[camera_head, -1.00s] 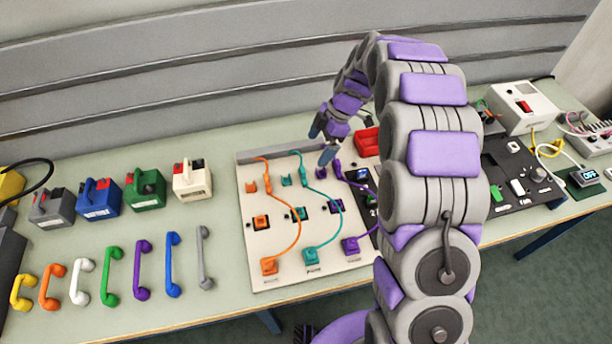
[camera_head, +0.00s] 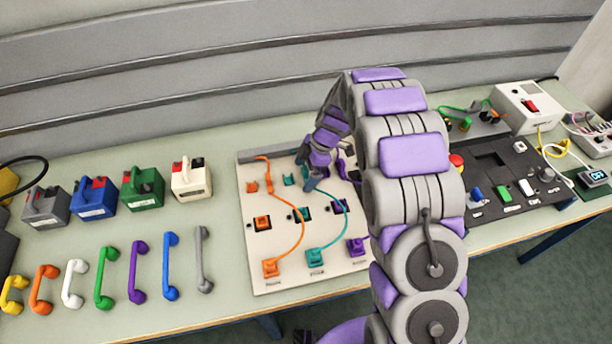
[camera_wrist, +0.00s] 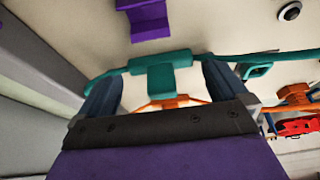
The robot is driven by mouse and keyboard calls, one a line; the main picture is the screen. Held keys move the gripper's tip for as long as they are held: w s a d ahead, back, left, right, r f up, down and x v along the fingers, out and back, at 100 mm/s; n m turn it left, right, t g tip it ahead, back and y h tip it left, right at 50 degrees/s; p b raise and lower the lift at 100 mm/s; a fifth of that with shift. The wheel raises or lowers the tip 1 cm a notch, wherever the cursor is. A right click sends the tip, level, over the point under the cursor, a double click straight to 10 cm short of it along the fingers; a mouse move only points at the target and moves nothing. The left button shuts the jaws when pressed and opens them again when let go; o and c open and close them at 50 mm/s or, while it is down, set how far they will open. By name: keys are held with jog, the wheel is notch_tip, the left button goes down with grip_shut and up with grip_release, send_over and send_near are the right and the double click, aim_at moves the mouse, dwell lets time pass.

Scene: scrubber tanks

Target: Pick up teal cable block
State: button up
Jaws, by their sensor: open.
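The teal cable block (camera_wrist: 160,78) has a teal cable running from it. In the wrist view it lies between the two blue-grey fingers of my gripper, with pale board visible on both sides. In the head view my gripper (camera_head: 309,184) is low over the upper middle of the white board (camera_head: 278,228) and hides the block. The fingers are open. The teal cable (camera_head: 346,212) curves from there down to a teal block (camera_head: 316,257) at the board's front edge. I cannot tell whether a finger touches the block.
An orange cable (camera_head: 303,222) runs close on the left, and a purple block (camera_head: 357,246) sits at front right. A teal clip (camera_head: 289,179) is beside my gripper. Coloured handles and boxes stand left; a black panel (camera_head: 487,160) lies right. My arm covers the board's right side.

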jog(key=shift+a, duration=0.35)
jog(key=shift+d, duration=0.55)
jog(key=c, duration=0.7)
jog(key=shift+a, duration=0.1)
jog(key=c, duration=0.3)
jog(key=shift+a, duration=0.25)
jog(key=shift+c, duration=0.4)
jog(key=shift+r, duration=0.1)
